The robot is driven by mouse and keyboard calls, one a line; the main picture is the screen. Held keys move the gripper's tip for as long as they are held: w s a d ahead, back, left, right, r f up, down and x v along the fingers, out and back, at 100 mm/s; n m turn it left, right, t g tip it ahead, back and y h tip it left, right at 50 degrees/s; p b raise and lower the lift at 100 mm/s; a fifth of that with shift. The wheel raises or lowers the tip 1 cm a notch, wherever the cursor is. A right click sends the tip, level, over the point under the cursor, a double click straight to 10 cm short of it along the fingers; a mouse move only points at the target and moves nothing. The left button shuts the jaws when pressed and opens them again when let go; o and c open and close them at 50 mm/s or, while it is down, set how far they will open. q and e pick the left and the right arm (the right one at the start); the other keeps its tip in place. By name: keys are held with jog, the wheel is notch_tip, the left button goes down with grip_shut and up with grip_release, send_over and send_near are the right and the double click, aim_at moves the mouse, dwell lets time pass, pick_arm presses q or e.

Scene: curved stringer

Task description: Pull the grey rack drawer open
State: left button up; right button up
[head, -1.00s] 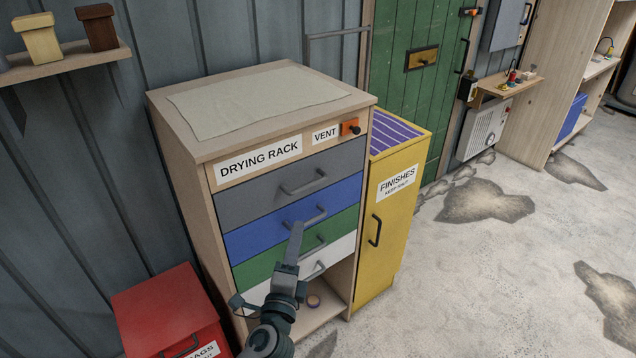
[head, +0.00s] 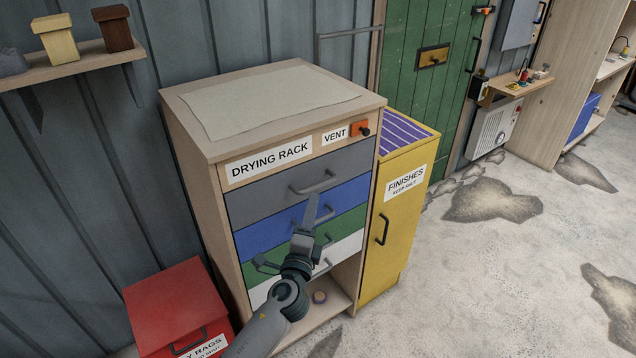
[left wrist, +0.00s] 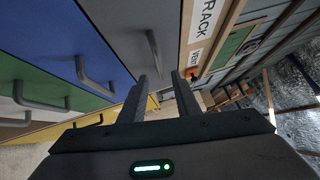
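The grey rack drawer (head: 262,199) is the top drawer of the drying rack, and its front looks flush with the drawers below. Its bar handle (head: 315,182) is grey. My left gripper (head: 313,202) is in front of the rack, its fingertips just below the grey handle in the head view. In the left wrist view the two fingers of the left gripper (left wrist: 160,77) stand apart with nothing between them. The grey drawer's handle (left wrist: 153,48) shows beyond the fingertips, apart from them. My right gripper is in neither view.
Blue (head: 262,235), green (head: 347,228) and white (head: 349,246) drawers sit below, with handles that stick out. A yellow finishes cabinet (head: 402,235) stands close on the right, a red rags bin (head: 172,303) at lower left. The floor (head: 490,270) at right is open.

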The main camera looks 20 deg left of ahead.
aim_at(318, 184)
pick_arm(q)
jog(key=w, duration=0.5)
jog(key=w+a+r+p, duration=0.1)
jog(key=w, duration=0.2)
jog(key=shift+w+r, duration=0.1)
jog(key=shift+w, duration=0.1)
grip_shut()
